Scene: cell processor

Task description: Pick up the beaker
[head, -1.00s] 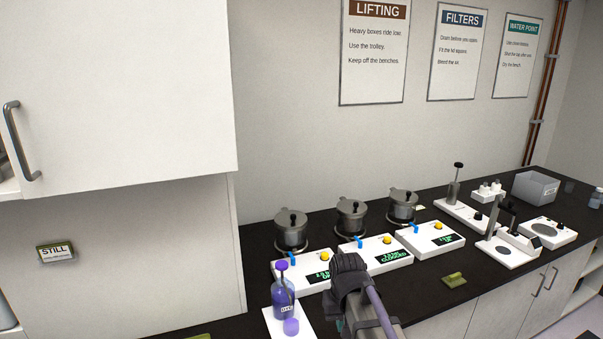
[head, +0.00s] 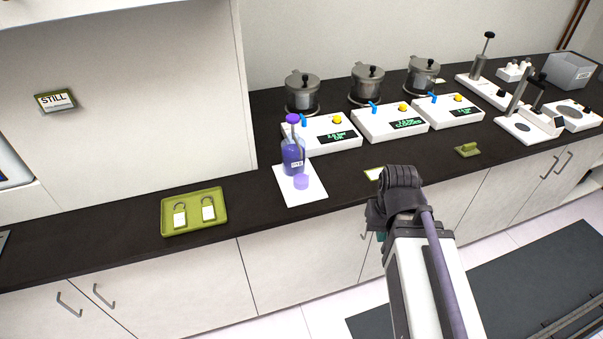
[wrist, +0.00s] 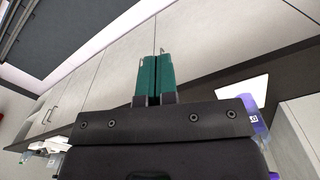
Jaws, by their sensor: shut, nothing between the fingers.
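I cannot make out a clear beaker for certain. A purple bottle (head: 293,155) with a purple stopper and a white label stands on a white sheet (head: 312,199) on the dark bench. A small lilac cylinder (head: 301,182) sits in front of it; whether it is a cap or a small vessel is unclear. My gripper shows in the wrist view with its teal fingers (wrist: 154,75) together and nothing between them.
Three white units (head: 390,122) with displays and metal pots stand behind. A green tray (head: 194,231) with two tagged rings lies left. A green block (head: 467,150), white instruments (head: 530,124) and a grey bin (head: 569,72) are right. Cabinets (head: 300,262) front the bench.

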